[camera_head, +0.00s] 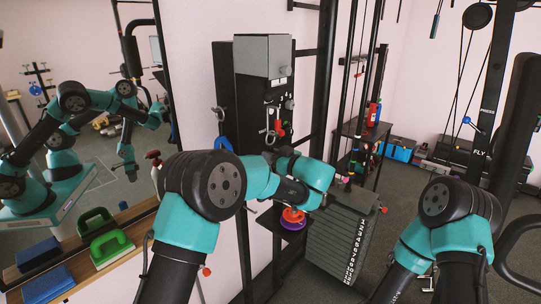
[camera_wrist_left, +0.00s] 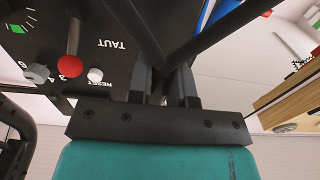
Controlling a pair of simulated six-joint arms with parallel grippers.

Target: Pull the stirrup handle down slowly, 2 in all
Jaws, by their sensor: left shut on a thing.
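In the left wrist view my left gripper (camera_wrist_left: 166,88) is shut between two dark fingers. Dark bars forming a V, which look like the sides of the stirrup handle (camera_wrist_left: 205,34), meet at the fingertips. The grip part itself is hidden between the fingers. In the head view my left arm reaches in front of the grey box on the dark rack, and its own wrist hides the fingertips and the handle. My right arm shows at the lower right, but its gripper is not in view.
A panel (camera_wrist_left: 75,95) with a red-tipped lever and knobs is close to the fingers. A grey box (camera_head: 264,56) with hanging clips is above my left wrist. A weight stack (camera_head: 342,238) stands below it.

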